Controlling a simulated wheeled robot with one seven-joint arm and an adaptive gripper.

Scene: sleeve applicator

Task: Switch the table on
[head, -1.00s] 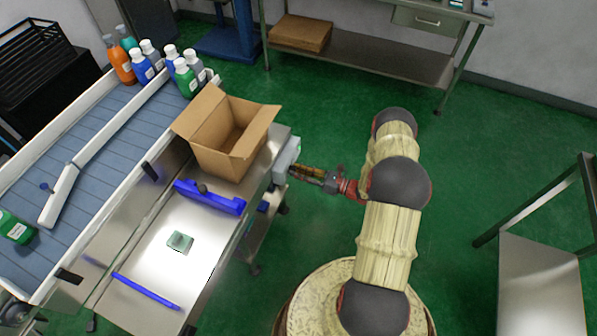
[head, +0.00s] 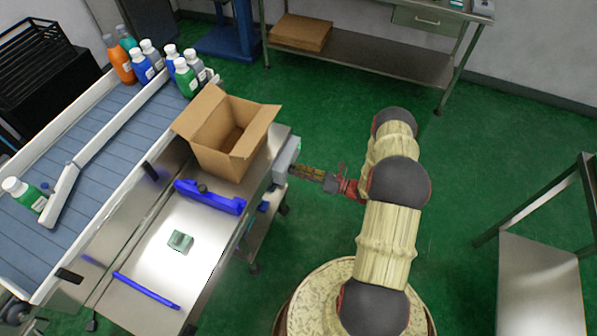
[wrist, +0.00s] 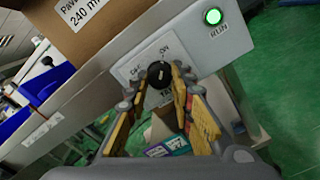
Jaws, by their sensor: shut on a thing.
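A grey control box (head: 287,158) is fixed to the right side of the steel table (head: 150,262). A green lamp (wrist: 213,16) marked RUN glows on the box. My gripper (head: 296,170) reaches the box from the right. In the wrist view my gripper (wrist: 160,84) has its yellow-padded fingers on either side of the knob, shut on it. The exact angle of the knob is hard to read.
An open cardboard box (head: 228,135) stands on the table near the control box. The conveyor (head: 100,160) at left carries several bottles. Green floor is free around my base.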

